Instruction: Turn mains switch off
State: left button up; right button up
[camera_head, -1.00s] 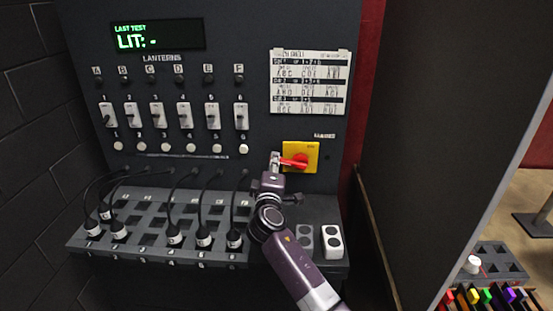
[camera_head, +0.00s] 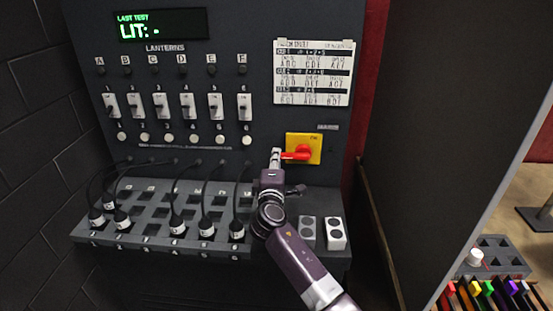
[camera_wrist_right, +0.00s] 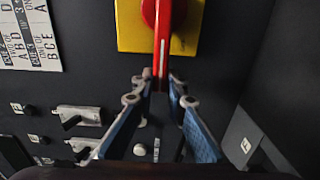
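The mains switch is a yellow plate (camera_head: 317,143) with a red rotary handle (camera_head: 299,155), low on the right of the dark panel. The handle's lever points left in the head view. My right gripper (camera_head: 276,157) is at the lever's free end. In the right wrist view the red lever (camera_wrist_right: 162,45) runs down from the yellow plate (camera_wrist_right: 130,32), and its end sits between the two fingertips of my right gripper (camera_wrist_right: 160,84). My left gripper is not in view.
Above left are white lantern switches (camera_head: 161,105) and a green-lit display (camera_head: 162,25). A label card (camera_head: 313,72) hangs above the mains switch. A sloped socket shelf (camera_head: 150,205) with cabled plugs lies below. A dark wall (camera_head: 440,120) stands right.

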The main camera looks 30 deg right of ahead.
jog(key=o, duration=0.5)
jog(key=shift+a+f, duration=0.1)
jog(key=shift+c, duration=0.2)
jog(key=shift+s, duration=0.1)
jog(key=v, duration=1.2)
